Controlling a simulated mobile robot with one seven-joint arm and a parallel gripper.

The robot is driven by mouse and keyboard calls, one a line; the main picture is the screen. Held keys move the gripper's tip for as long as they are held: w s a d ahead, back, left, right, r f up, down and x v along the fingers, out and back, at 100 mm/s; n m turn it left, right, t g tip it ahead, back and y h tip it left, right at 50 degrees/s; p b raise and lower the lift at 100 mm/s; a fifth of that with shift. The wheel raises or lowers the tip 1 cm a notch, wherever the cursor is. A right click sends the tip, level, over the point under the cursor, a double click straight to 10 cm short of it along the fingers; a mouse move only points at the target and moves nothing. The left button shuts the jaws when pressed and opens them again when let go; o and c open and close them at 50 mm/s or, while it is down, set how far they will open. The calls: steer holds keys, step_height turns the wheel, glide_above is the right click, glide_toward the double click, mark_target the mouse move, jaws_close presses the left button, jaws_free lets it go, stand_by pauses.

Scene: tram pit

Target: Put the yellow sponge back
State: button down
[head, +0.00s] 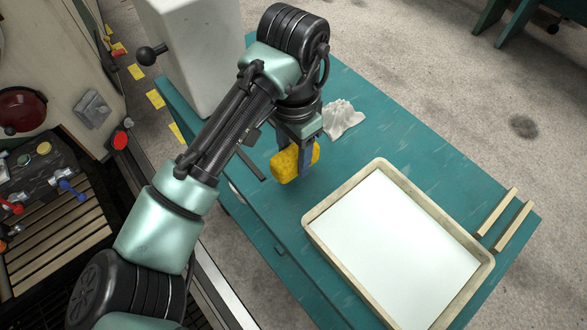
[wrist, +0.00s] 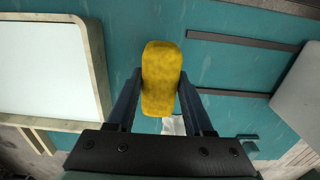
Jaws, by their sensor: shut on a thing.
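The yellow sponge (head: 286,166) is a thick, rounded block. My gripper (head: 298,158) is shut on it and holds it over the teal bench (head: 340,150), left of the tray. In the wrist view the sponge (wrist: 161,78) sits between the two fingers of my gripper (wrist: 160,90). The gap between the sponge and the bench top cannot be judged exactly. No marked place for the sponge can be made out in these views.
A shallow tray (head: 318,218) with a pale wooden rim and white inside lies on the bench. A crumpled whitish cloth (head: 342,118) lies behind my gripper. Two wooden strips (head: 505,218) lie right of the tray. A white block-like housing (head: 190,50) stands at the back left.

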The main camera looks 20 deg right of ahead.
mark_target(293, 151)
step_height(293, 151, down, 5)
steer(key=shift+p, duration=0.3)
steer(key=shift+c, duration=1.4)
jaws_free()
steer(key=shift+f+b, duration=0.4)
steer(key=shift+b, duration=0.4)
step_height(293, 151, up, 13)
steer(key=shift+w+r+p, duration=0.1)
steer(key=shift+w+p, duration=0.05)
steer(key=shift+p, duration=1)
steer(key=shift+r, duration=0.1)
